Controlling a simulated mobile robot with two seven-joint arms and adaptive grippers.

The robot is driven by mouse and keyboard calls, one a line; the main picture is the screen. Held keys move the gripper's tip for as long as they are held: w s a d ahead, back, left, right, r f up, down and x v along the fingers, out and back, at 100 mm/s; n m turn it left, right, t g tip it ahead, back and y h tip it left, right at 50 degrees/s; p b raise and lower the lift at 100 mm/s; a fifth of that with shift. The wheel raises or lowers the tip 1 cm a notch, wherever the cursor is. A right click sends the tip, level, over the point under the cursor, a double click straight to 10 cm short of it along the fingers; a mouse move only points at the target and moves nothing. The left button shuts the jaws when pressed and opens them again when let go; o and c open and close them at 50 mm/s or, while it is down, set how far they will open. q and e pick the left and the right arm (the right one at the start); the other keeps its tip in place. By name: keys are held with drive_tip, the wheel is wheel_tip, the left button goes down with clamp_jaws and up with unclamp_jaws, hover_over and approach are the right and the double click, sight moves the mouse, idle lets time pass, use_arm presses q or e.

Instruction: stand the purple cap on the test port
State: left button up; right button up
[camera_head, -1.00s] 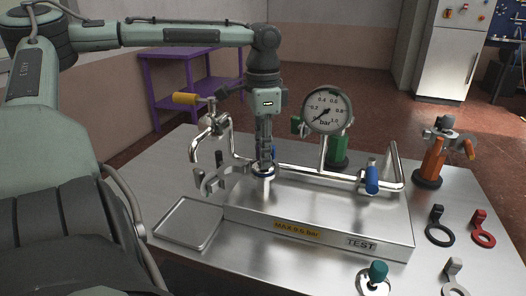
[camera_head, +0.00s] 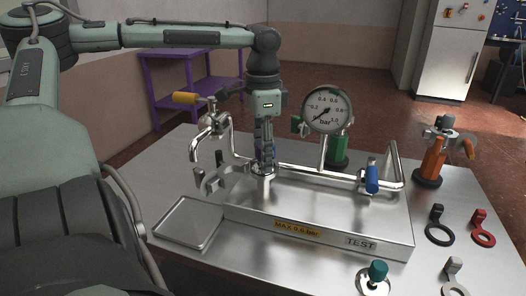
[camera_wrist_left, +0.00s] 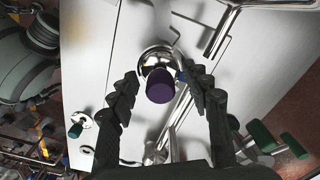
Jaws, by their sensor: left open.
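The purple cap shows in the left wrist view as a purple knob (camera_wrist_left: 160,86) on a shiny round silver part, between my left fingers. My left gripper (camera_head: 264,168) points straight down over the test port (camera_head: 263,186) at the left of the steel test block. It is open, with a finger on each side of the knob and visible gaps in the wrist view (camera_wrist_left: 160,80). In the head view the fingers hide most of the cap. The cap appears to stand upright at the port; its exact seating is hidden. My right gripper is not in view.
The test block (camera_head: 330,225) carries chrome pipes, a pressure gauge (camera_head: 327,110) and a blue-handled valve (camera_head: 371,180). An empty metal tray (camera_head: 188,224) lies front left. A teal-knobbed cap (camera_head: 378,272), several tags and an orange valve (camera_head: 433,158) are at right.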

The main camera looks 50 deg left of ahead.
use_arm(q)
wheel_tip(320, 180, up, 12)
idle(0.6)
idle(0.5)
